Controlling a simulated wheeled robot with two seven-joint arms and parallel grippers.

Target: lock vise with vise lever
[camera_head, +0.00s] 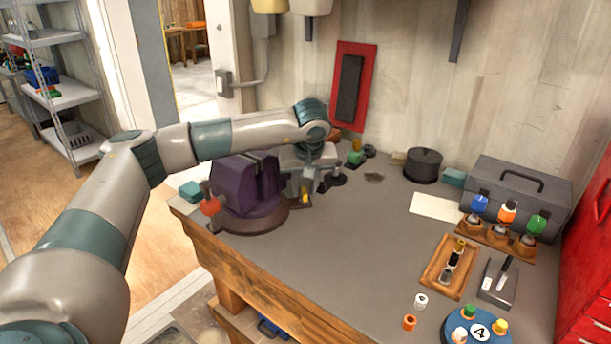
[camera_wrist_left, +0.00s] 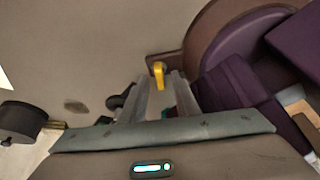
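A purple vise (camera_head: 245,185) stands on a round dark base at the workbench's left end; its purple body also shows in the left wrist view (camera_wrist_left: 235,95). A red-orange knob (camera_head: 210,206) is at its left side. A small yellow lever-like handle (camera_head: 305,198) is on a dark plate just right of the vise; it also shows in the left wrist view (camera_wrist_left: 158,72). I cannot tell whether it joins the vise. My left gripper (camera_head: 312,183) points down beside the vise. In the wrist view its fingers (camera_wrist_left: 159,90) are apart, with the yellow handle beyond the gap. My right gripper is out of view.
A black round pot (camera_head: 423,165) and a grey toolbox (camera_head: 518,195) stand at the back of the workbench (camera_head: 345,240). A wooden tray (camera_head: 449,266), several small pieces and a blue round board (camera_head: 470,330) lie at the right. The bench's middle is clear.

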